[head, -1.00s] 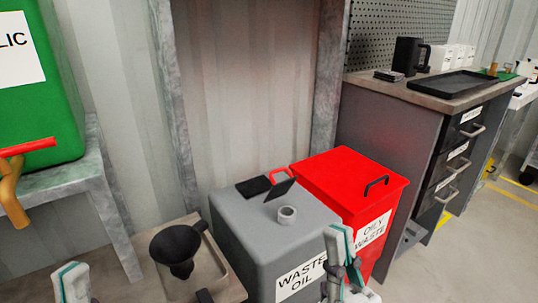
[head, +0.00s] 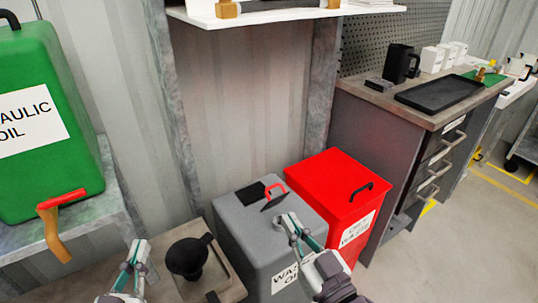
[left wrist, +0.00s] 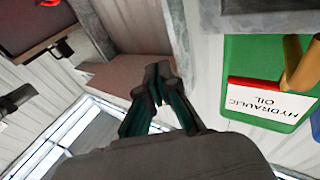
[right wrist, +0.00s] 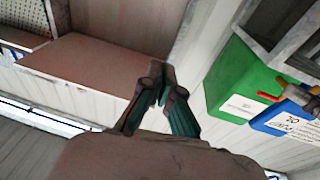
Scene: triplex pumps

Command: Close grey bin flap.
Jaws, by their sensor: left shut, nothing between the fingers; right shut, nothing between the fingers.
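The grey bin (head: 240,229), with a partly covered waste oil label, stands at the lower middle of the head view. A red handle (head: 271,186) shows just behind the flap. My right gripper (head: 289,222) is shut and empty, in front of the flap over the bin top; I cannot tell whether it touches anything. My left gripper (head: 140,250) is shut and empty, left of the bin near a black funnel. Neither wrist view shows the bin.
A red oily waste bin (head: 322,188) stands right of the grey bin. The black funnel (head: 187,258) sits on a tray (head: 230,281) to the left. A green hydraulic oil container (head: 40,120) stands at far left, and a drawer workbench (head: 400,140) at right.

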